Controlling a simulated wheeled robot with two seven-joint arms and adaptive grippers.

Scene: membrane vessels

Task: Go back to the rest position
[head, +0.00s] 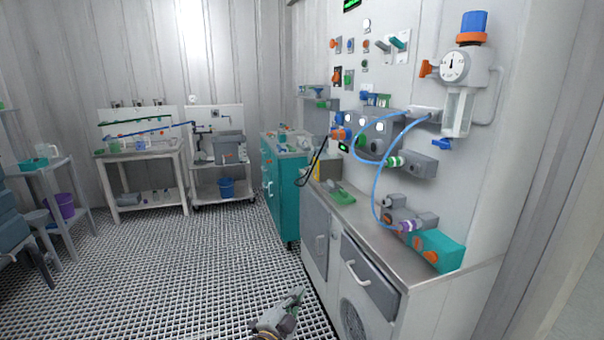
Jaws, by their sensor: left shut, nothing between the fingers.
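My left gripper (292,301) shows at the bottom of the head view, low over the grating floor and left of the steel counter. Its fingers are closed and hold nothing. It is apart from the counter and the cabinets. My right gripper is not in the picture.
A steel counter (352,217) with grey cabinets (372,290) runs along the right wall. A panel with valves and blue hoses (373,196) is above it. A teal cart (289,205), a bench (150,167) and a shelf (50,180) stand farther off. The grating floor (160,270) is clear.

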